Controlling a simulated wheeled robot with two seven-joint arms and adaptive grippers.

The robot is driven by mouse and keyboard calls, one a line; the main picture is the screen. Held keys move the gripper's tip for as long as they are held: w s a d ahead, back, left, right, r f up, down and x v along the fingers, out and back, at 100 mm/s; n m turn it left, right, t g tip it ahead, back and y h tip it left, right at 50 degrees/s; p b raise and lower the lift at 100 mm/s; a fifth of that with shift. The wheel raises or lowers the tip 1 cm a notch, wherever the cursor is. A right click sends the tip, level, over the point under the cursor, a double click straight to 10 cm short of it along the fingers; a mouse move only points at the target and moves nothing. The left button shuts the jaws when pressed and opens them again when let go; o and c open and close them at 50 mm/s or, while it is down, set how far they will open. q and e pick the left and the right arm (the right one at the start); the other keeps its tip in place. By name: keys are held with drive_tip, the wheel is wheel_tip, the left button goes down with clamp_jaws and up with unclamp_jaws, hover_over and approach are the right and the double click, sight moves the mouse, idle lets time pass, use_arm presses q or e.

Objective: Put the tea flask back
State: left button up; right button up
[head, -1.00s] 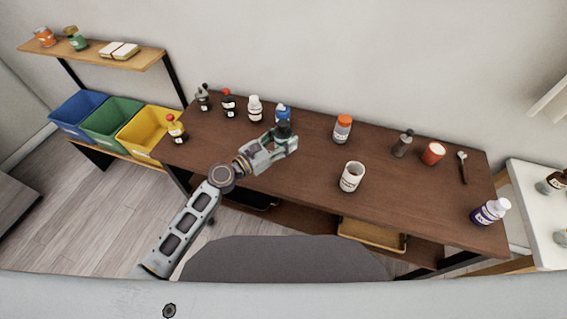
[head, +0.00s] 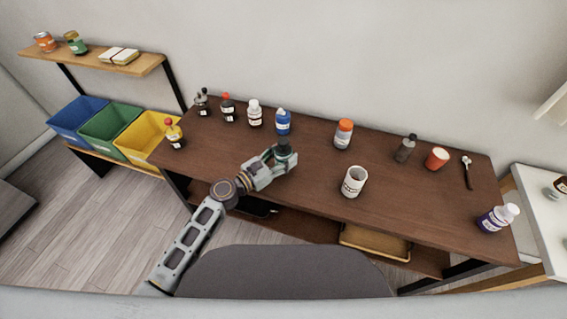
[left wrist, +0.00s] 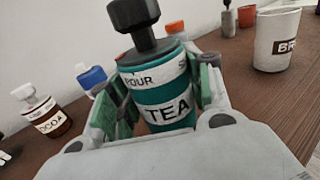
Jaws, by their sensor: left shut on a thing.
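The tea flask is a teal flask with a black top and a white label reading TEA; it shows upright in the left wrist view (left wrist: 168,95). In the head view its dark top (head: 283,146) shows above the fingers, the rest largely hidden. My left gripper (head: 276,158) is shut around the flask's body, with a finger on each side in the left wrist view (left wrist: 160,88). It is over the near-middle of the brown table, in front of the blue bottle (head: 283,122). Whether the flask touches the table I cannot tell. My right gripper is not in view.
A white mug (head: 353,182) stands right of the flask. Behind are an orange-capped jar (head: 343,134) and a white-capped cocoa bottle (head: 254,114). A wall shelf (head: 140,65) holds two jars and books; coloured bins (head: 108,126) stand below.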

use_arm(q)
wheel_tip(320, 180, down, 3)
drive_tip(key=shift+r+b, duration=0.15)
drive_tip(key=shift+b, duration=0.3)
drive_tip(key=shift+f, duration=0.6)
drive_tip(key=o, duration=1.1)
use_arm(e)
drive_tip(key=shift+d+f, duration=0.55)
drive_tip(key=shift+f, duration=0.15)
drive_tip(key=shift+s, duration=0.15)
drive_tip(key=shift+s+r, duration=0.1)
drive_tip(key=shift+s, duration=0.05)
